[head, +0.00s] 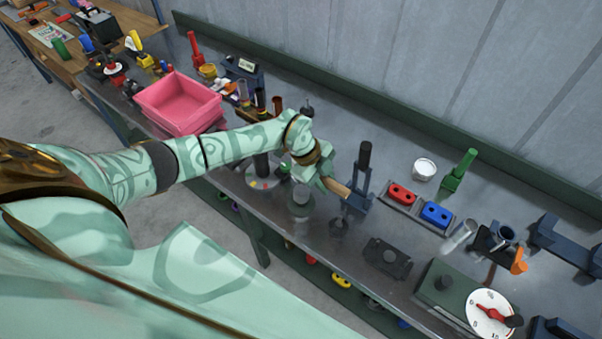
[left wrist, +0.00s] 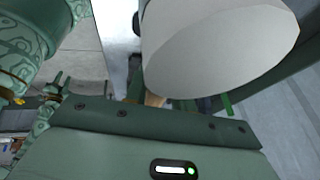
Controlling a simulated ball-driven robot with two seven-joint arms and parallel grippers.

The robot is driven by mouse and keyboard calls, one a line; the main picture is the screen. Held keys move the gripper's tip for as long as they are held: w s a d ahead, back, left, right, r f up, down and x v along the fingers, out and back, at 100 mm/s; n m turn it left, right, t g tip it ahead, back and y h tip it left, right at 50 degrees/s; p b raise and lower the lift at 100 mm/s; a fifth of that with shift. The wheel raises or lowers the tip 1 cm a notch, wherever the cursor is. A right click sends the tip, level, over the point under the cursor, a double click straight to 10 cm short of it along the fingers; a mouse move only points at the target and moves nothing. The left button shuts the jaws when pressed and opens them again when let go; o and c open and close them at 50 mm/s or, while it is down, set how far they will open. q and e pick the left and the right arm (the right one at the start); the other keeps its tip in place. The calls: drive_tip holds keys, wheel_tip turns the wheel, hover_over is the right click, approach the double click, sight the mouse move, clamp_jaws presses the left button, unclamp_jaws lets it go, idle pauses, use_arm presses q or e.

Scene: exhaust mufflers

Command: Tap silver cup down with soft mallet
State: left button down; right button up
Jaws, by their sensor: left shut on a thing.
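My left gripper (head: 325,178) is shut on a wooden handle (head: 339,188), which I take to be the soft mallet's. The handle also shows in the left wrist view (left wrist: 155,100). A large pale grey round piece (left wrist: 225,50) fills the top of that view, close to the camera; it may be the mallet head, but I cannot be sure. A grey cylindrical piece (head: 302,197) stands on the bench just below and left of the gripper and may be the silver cup. I cannot tell whether the mallet touches it. My right gripper is out of view.
A dark fixture with a black upright handle (head: 364,157) stands close right of the gripper. Red and blue blocks (head: 402,194) sit beyond it, near a white-topped tin (head: 424,168). A dial box (head: 490,312) is at the lower right, a pink bin (head: 178,102) at the left.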

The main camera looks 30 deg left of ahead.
use_arm(q)
drive_tip(key=shift+r, duration=0.1)
idle(0.3)
wheel_tip(320, 180, down, 8)
drive_tip(key=b, duration=0.6)
wheel_tip(320, 180, up, 8)
drive_tip(key=p, duration=0.8)
drive_tip(key=shift+w+p, duration=0.1)
drive_tip(key=shift+p, duration=0.25)
drive_tip(key=shift+f, duration=0.3)
